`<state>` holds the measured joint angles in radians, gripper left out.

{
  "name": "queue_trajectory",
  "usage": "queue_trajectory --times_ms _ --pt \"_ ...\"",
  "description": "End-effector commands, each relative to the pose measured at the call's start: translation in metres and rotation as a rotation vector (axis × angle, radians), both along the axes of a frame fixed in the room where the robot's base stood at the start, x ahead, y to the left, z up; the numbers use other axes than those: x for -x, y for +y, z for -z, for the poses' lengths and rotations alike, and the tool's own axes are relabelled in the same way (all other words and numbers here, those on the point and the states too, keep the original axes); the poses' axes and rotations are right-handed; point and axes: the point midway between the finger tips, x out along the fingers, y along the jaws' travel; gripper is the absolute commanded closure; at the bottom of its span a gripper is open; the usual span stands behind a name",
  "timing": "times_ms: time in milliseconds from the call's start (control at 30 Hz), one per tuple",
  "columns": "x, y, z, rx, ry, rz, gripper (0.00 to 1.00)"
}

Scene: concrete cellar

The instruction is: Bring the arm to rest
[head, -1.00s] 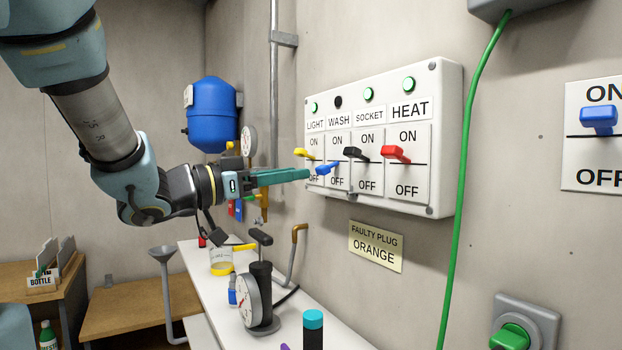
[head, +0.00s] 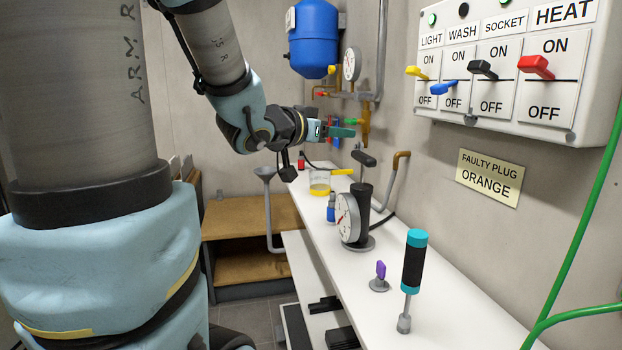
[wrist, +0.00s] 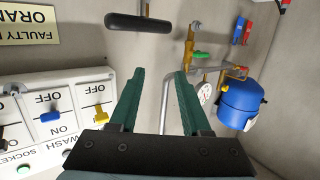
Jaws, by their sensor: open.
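My gripper (head: 342,132) is open and empty, held above the far part of the white bench in the head view. Its two green fingers stand apart in the wrist view (wrist: 160,78), with nothing between them. The gripper is clear of the switch panel (head: 560,125), which is to its right. On the panel, the blue WASH lever (head: 444,88) points down; the yellow LIGHT (head: 418,72), black SOCKET (head: 483,69) and red HEAT (head: 537,66) levers are up. My arm is bent, its upper links filling the left side.
On the white bench (head: 460,310) stand a pump with a gauge (head: 347,220), a teal-handled tool (head: 413,262) and a purple key-like piece (head: 381,270). A blue tank (head: 313,40) and brass pipework (head: 366,120) are on the walls beyond. A green cable (head: 583,235) hangs right.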

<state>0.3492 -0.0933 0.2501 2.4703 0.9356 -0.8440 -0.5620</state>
Motion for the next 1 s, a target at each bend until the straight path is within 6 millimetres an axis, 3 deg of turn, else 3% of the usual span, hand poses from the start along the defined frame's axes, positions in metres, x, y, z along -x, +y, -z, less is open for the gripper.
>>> queue_trajectory --times_ms 67,167,300,433,533,667,1000 --pt "-0.018 0.033 0.039 -0.093 0.101 -0.172 0.53" --pt "-0.02 0.075 0.09 -0.211 0.266 -0.354 0.53" --pt "0.013 0.123 0.16 -0.365 0.562 -0.529 0.53" --pt "0.065 0.144 0.208 -0.461 0.847 -0.596 0.53" --pt "0.101 0.147 0.227 -0.5 1.018 -0.599 0.53" --pt "0.13 0.145 0.238 -0.519 1.148 -0.586 0.53" --pt "0.138 0.143 0.24 -0.523 1.184 -0.579 0.53"
